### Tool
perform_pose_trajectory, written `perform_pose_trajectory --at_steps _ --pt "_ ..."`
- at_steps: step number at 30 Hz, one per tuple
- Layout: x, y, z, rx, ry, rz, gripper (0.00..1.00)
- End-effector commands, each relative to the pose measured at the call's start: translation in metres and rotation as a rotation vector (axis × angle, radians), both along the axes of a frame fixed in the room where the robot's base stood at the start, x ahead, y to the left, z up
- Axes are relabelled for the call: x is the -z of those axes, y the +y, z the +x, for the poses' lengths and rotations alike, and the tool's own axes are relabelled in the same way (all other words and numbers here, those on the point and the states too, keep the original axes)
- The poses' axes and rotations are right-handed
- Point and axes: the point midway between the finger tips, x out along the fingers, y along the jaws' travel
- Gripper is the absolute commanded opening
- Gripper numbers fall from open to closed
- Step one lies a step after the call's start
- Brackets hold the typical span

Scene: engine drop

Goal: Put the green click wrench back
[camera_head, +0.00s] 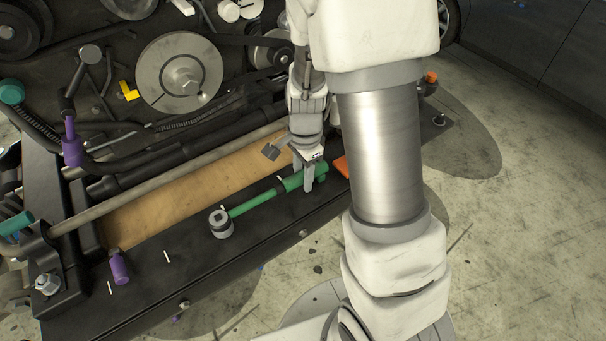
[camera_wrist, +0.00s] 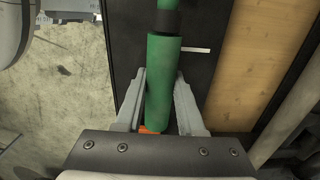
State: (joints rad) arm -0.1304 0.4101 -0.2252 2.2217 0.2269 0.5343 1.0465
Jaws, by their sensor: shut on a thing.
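The green click wrench (camera_head: 256,202) has a grey ratchet head (camera_head: 221,223) at its left end and a thick green handle. It lies along the black ledge (camera_head: 190,278) at the front of the engine rig; I cannot tell whether it touches the ledge or is slightly above it. My gripper (camera_head: 309,180) points down and is shut on the handle near its right end. In the wrist view the fingers (camera_wrist: 160,100) stand on both sides of the green handle (camera_wrist: 161,75). The wrench's head is out of the wrist view.
Several thin white marks or pegs (camera_head: 167,257) are on the ledge. An orange item (camera_head: 341,166) is right of the gripper. Purple (camera_head: 119,267) and teal (camera_head: 16,223) handles are at the left. A wooden board (camera_head: 190,196) and a long grey bar (camera_head: 150,185) lie behind the wrench.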

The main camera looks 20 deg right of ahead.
Motion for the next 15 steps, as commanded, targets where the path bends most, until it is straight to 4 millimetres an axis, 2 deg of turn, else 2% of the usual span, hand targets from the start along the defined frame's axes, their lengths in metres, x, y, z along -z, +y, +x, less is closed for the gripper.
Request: perform_pose_trajectory --at_steps 4,5,9,10,15 --pt "0.0037 0.0 0.0001 0.0 0.0 0.0 0.0" --pt "0.0026 0.0 0.0002 0.0 -0.001 0.0 0.43" --pt "0.0024 0.0001 0.0001 0.0 0.0 0.0 0.68" --pt "0.0024 0.0001 0.0001 0.0 0.0 0.0 0.73" --pt "0.0025 0.0001 0.0 0.0 0.0 0.0 0.73"
